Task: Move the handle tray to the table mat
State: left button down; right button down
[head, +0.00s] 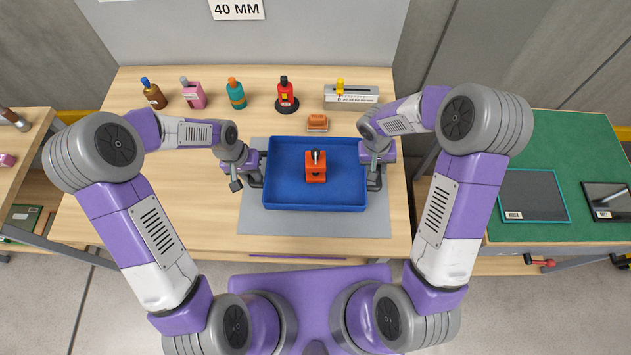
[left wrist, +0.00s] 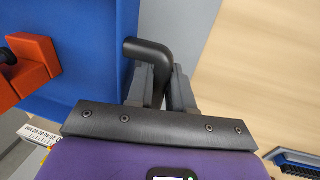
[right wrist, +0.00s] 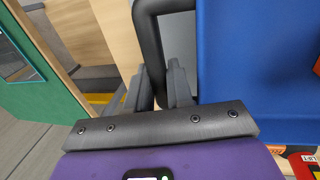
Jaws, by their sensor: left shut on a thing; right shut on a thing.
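The handle tray (head: 290,206) is blue with a black handle at each side. It is over the grey table mat (head: 315,224) on the wooden table, and I cannot tell whether it touches the mat. An orange block-like object with a black knob (head: 316,170) sits inside it. My left gripper (head: 256,178) is shut on the tray's left handle, a black bar in the left wrist view (left wrist: 150,55). My right gripper (head: 375,178) is shut on the right handle, which shows in the right wrist view (right wrist: 150,45).
Behind the tray stand a brown bottle (head: 154,95), a pink bottle (head: 193,95), a teal bottle (head: 236,96), a red bottle (head: 285,98) and a white gauge-like block (head: 352,95). A small orange item (head: 317,122) lies just behind the tray. A green-topped table (head: 560,145) is at right.

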pick_arm(q)
jog(key=shift+f, duration=0.15)
pick_arm(e)
jog(key=shift+f, duration=0.15)
